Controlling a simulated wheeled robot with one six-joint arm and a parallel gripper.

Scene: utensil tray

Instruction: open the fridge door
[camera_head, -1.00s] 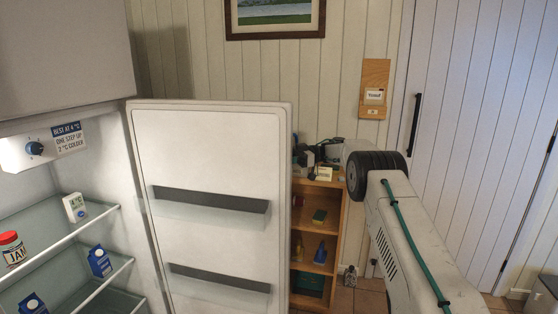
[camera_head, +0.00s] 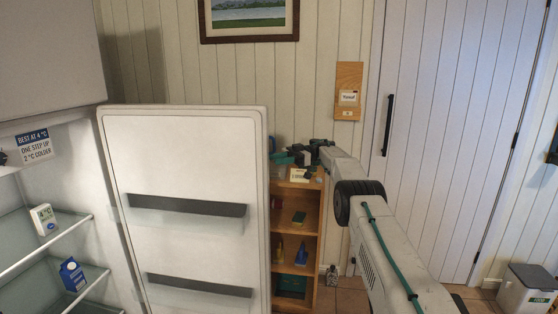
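The white fridge door (camera_head: 185,150) stands wide open left of centre, its inner face with two dark-fronted racks turned toward me. The fridge body (camera_head: 55,60) is at the left, its lit inside and glass shelves showing. My arm reaches in from the lower right, past the door's free edge. My gripper (camera_head: 313,149) is small and dark at the arm's far end, over the top of the wooden shelf unit and apart from the door in the picture. Its fingers blend with the dark items there, so I cannot tell whether it is open. The door's outer face and handle are hidden.
A blue carton (camera_head: 72,274) and a white thermometer (camera_head: 43,219) stand on the fridge shelves. The wooden shelf unit (camera_head: 318,236) with small items stands behind the door's free edge. A white room door (camera_head: 450,130) and a grey bin (camera_head: 527,290) are at the right.

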